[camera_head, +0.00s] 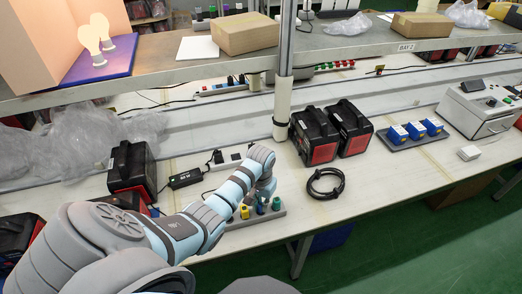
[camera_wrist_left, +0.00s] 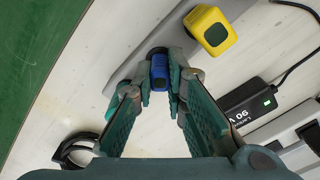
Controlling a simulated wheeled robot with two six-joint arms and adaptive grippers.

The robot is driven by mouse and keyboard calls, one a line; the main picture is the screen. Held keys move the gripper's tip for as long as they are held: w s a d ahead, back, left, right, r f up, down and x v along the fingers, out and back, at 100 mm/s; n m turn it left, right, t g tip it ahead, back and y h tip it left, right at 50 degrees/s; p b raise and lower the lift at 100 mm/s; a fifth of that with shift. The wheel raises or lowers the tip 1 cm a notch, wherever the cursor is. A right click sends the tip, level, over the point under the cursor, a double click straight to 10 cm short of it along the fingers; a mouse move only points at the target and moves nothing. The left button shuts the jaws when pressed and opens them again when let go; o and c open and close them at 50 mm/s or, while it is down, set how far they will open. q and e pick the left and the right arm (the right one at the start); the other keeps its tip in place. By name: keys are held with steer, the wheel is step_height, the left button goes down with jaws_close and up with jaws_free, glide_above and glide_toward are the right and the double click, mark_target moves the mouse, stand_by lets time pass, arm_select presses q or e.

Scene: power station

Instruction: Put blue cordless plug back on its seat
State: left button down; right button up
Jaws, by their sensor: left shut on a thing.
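The blue cordless plug (camera_wrist_left: 160,73) is between the fingertips of my left gripper (camera_wrist_left: 162,84) in the left wrist view, and the gripper is shut on it. The plug is over the grey seat strip (camera_wrist_left: 135,73); I cannot tell whether it is fully in its seat. A yellow plug (camera_wrist_left: 211,28) stands on the strip beside it. In the head view, my left gripper (camera_head: 266,192) reaches down over the strip (camera_head: 237,224), with the yellow plug (camera_head: 244,212) and a green plug (camera_head: 276,204) close by. My right gripper is not in view.
A coiled black cable (camera_head: 326,184) lies right of the strip. A black adapter (camera_head: 186,178) lies to the left. Black-and-red power stations (camera_head: 314,137) stand behind. A metal post (camera_head: 284,95) and shelf (camera_head: 190,66) rise behind the arm. The bench's front right is clear.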

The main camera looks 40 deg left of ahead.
arm_select(q)
steer(key=shift+f, duration=0.1)
steer(key=c, duration=1.5)
jaws_free()
steer(key=shift+c, duration=0.2)
